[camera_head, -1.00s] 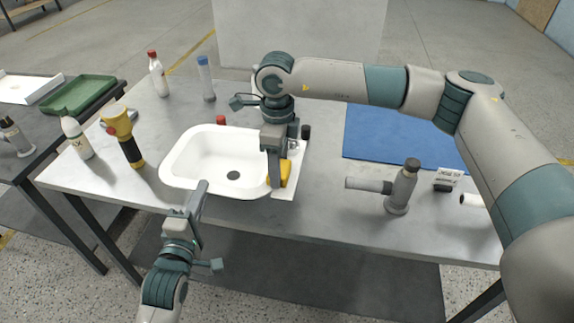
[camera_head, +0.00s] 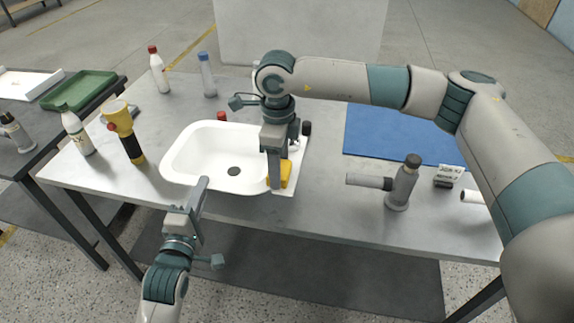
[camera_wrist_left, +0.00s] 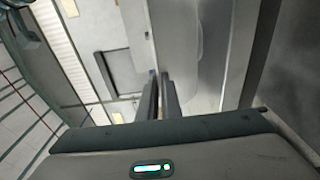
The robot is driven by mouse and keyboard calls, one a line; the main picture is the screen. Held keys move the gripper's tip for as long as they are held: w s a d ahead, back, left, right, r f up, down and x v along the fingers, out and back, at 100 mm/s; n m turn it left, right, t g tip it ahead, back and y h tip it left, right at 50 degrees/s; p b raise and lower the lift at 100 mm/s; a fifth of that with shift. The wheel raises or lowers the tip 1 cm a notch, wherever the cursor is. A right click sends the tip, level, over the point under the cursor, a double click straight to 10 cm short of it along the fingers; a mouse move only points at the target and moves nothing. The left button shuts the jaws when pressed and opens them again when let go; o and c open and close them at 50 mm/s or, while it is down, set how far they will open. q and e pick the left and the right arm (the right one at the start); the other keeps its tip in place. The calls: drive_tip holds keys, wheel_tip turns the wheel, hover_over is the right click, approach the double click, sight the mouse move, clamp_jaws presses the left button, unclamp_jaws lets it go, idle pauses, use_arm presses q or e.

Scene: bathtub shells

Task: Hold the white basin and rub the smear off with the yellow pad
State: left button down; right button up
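The white basin (camera_head: 185,160) sits on the table with a dark round drain in its floor. I see no smear from here. My left gripper (camera_head: 203,181) is at the basin's front-left rim, overlapping it in the head view. In the left wrist view its fingers (camera_wrist_left: 160,88) are close together with a narrow gap; whether the rim is between them is unclear. The yellow pad (camera_head: 286,174) is by the basin's right side, partly hidden by my right gripper (camera_head: 274,185). That gripper points down at the pad; its grip on it is hidden.
A yellow-black torch (camera_head: 125,130) and a white bottle (camera_head: 76,133) stand left of the basin. Two bottles stand at the back. A grey pipe fitting (camera_head: 402,185) is to the right, and a blue mat (camera_head: 395,135) lies behind it.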

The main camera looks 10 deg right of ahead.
drive_tip(key=shift+w+a, duration=0.2)
drive_tip(key=shift+a, duration=0.25)
drive_tip(key=shift+s+d+f, duration=0.1)
drive_tip(key=shift+s+d, duration=0.3)
drive_tip(key=shift+d, duration=0.4)
drive_tip(key=shift+s+d, duration=0.35)
drive_tip(key=shift+d, duration=0.4)
drive_tip(key=shift+r, duration=4.1)
use_arm(q)
drive_tip(key=c, duration=1.9)
unclamp_jaws()
drive_tip(key=shift+s, duration=0.1)
drive_tip(key=v, duration=1.2)
